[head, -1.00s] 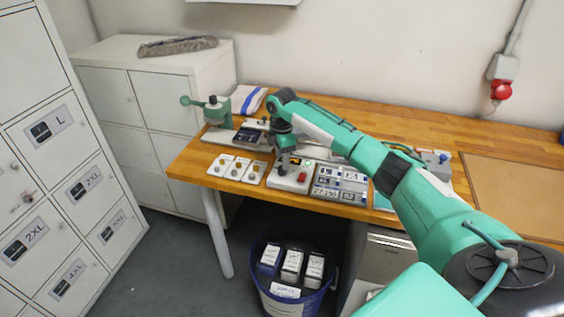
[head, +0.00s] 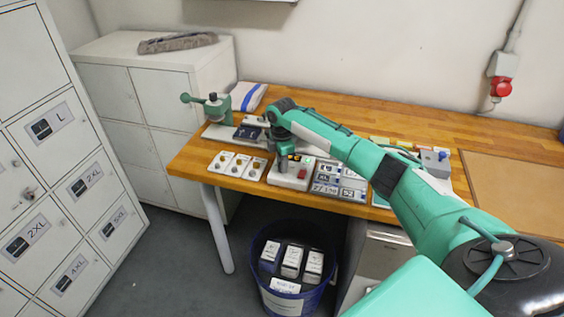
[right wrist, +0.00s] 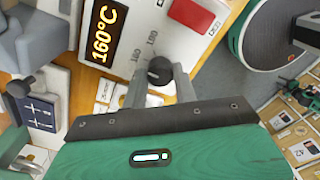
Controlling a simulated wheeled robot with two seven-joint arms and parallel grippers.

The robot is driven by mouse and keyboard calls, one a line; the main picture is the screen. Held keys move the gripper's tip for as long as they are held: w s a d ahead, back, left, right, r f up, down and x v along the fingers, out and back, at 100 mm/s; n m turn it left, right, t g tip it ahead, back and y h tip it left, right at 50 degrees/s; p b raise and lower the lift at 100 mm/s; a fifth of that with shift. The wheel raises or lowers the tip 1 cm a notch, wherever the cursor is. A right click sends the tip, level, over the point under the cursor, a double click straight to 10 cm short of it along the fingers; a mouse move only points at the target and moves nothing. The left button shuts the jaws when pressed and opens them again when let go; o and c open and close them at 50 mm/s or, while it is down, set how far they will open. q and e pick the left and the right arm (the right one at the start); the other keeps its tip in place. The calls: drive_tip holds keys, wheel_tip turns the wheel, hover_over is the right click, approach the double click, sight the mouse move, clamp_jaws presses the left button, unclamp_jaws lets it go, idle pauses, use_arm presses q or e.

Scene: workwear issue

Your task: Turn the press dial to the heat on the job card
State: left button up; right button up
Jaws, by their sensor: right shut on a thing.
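The press control box (head: 292,183) sits at the table's front edge, with a red switch (head: 302,173) on top. In the right wrist view its orange display (right wrist: 102,32) reads 160°C. The black dial (right wrist: 159,70) is between the fingers of my right gripper (right wrist: 155,82), which is shut on it. Scale marks 160 and 180 show beside the dial. In the head view my right gripper (head: 283,160) reaches down onto the box and hides the dial. I cannot make out a job card's heat for certain. My left gripper is out of view.
A green lever press (head: 214,108) stands behind. A blue bin (head: 290,300) is below. Bare wood lies at the back.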

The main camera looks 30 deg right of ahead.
drive_tip(key=shift+r+m+p, duration=0.2)
drive_tip(key=shift+m+p, duration=0.5)
drive_tip(key=shift+p, duration=0.25)
drive_tip(key=shift+m+p, duration=1.1)
drive_tip(key=shift+p, duration=0.1)
drive_tip(key=m+p, duration=0.2)
drive_tip(key=m, duration=0.1)
drive_tip(key=shift+f+m+p, duration=0.1)
drive_tip(key=shift+m+p, duration=0.85)
drive_tip(key=shift+m, duration=0.15)
drive_tip(key=o, duration=1)
drive_tip(key=shift+c, duration=0.2)
